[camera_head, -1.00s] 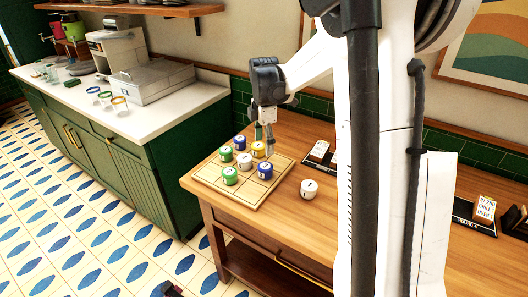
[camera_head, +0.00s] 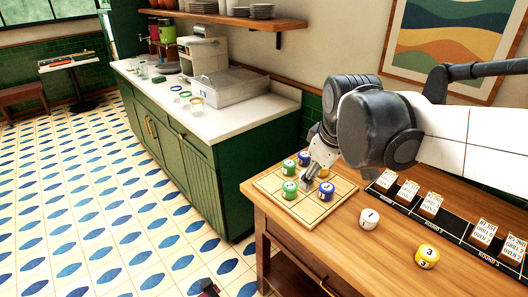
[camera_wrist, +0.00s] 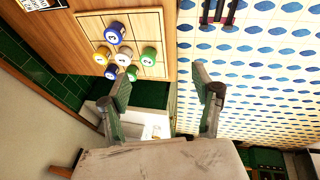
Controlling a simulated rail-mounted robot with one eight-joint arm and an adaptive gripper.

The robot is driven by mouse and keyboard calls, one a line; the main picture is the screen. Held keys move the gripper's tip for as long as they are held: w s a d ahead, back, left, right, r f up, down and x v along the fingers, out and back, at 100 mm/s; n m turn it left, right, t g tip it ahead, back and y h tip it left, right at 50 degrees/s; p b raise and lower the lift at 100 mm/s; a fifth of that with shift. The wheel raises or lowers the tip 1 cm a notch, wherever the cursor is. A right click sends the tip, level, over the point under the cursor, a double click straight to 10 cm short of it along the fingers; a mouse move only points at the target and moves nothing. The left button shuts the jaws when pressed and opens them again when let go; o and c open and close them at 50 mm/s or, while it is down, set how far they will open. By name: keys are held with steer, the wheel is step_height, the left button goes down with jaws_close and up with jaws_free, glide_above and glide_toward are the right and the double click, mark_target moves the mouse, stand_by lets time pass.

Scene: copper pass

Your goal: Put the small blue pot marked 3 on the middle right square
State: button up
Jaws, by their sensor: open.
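Two blue pots stand on the wooden grid board. The nearer blue pot (camera_head: 326,191) stands upright on the middle square of the board's right side, and shows in the wrist view (camera_wrist: 114,32) with a mark that looks like 3. The other blue pot (camera_head: 304,158) is at the back. The board (camera_head: 309,221) also holds two green pots (camera_head: 289,190), a yellow pot (camera_head: 323,171) and a white pot (camera_wrist: 123,57), mostly hidden in the head view. My gripper (camera_wrist: 163,80) is open and empty, apart from the pots in the wrist view.
A white pot marked 1 (camera_head: 370,218) and a yellow pot marked 3 (camera_head: 427,257) stand on the wooden table right of the board. A black card rack (camera_head: 457,238) runs along the back. A green counter (camera_head: 180,160) stands at the left.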

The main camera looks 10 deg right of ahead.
steer(key=s+a+f+m+t, duration=0.1)
steer(key=s+a+m, duration=0.1)
steer(key=s, duration=0.3)
steer(key=s+a+f+m+t, duration=0.1)
steer(key=s+a+m, duration=0.2)
steer(key=s+m, duration=0.1)
steer(key=shift+s+m+t+y, duration=0.3)
steer(key=shift+s+t, duration=0.1)
steer(key=shift+s, duration=0.35)
steer(key=shift+f, duration=0.15)
